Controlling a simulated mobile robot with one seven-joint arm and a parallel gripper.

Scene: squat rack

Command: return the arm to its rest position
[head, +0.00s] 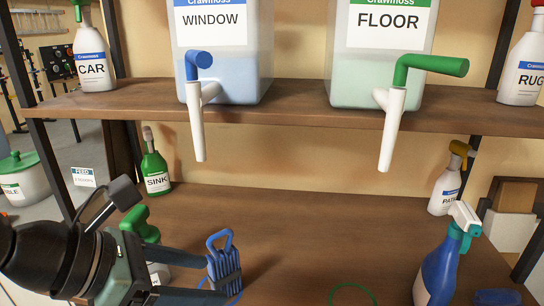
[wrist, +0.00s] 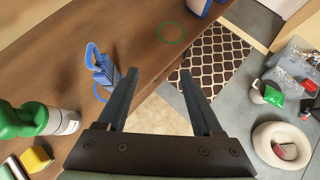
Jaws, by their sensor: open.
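My gripper (head: 214,278) is at the lower left of the head view, with its two dark fingers apart and pointing right over the lower shelf (head: 300,235). In the wrist view my gripper (wrist: 158,73) is open, with nothing between its fingers. A blue ribbed object with a loop handle (head: 224,268) stands on the shelf close by the fingertips. In the wrist view this blue object (wrist: 102,68) is just left of the left finger, outside the jaws. My arm partly hides a green-topped white bottle (head: 140,224), which also shows in the wrist view (wrist: 62,121).
The upper shelf (head: 270,112) holds the WINDOW jug (head: 225,80) and FLOOR jug (head: 375,85), their spouts hanging below its edge. A blue spray bottle (head: 438,268) stands front right. A green ring (wrist: 172,34) lies on the shelf. A patterned mat (wrist: 213,60) lies beyond the shelf edge.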

